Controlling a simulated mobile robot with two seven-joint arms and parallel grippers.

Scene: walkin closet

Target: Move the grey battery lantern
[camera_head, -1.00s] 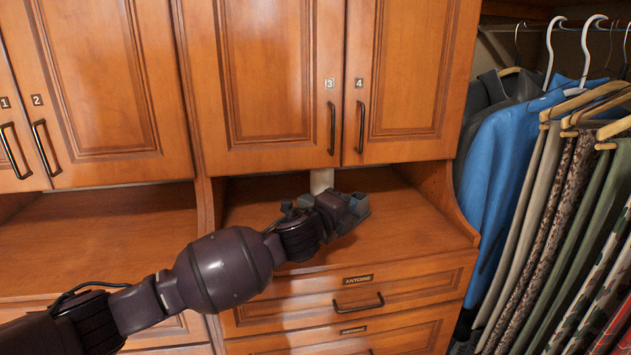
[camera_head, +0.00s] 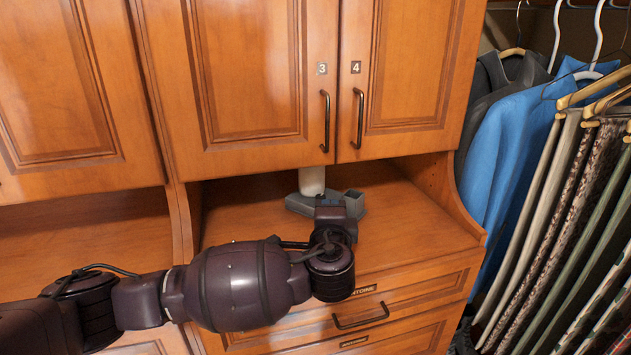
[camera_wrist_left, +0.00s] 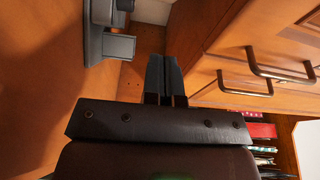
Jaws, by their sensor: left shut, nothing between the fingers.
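The lantern (camera_head: 312,181) stands on the open shelf under doors 3 and 4. It has a white upright body on a wide grey base (camera_head: 298,204), and its top is hidden behind the doors' lower edge. In the left wrist view, part of the grey lantern (camera_wrist_left: 118,46) shows at upper left. My left arm reaches in front of the shelf, and its wrist hides part of the base in the head view. My left gripper (camera_wrist_left: 165,66) is shut and empty, with its fingertips apart from the lantern in the wrist view. My right gripper is not in view.
The closed cabinet doors (camera_head: 260,80) with dark handles (camera_head: 325,122) hang low over the shelf (camera_head: 410,225). The shelf is clear to the right, up to the side panel. Drawers (camera_head: 400,306) lie below. Hanging clothes (camera_head: 520,150) fill the right side.

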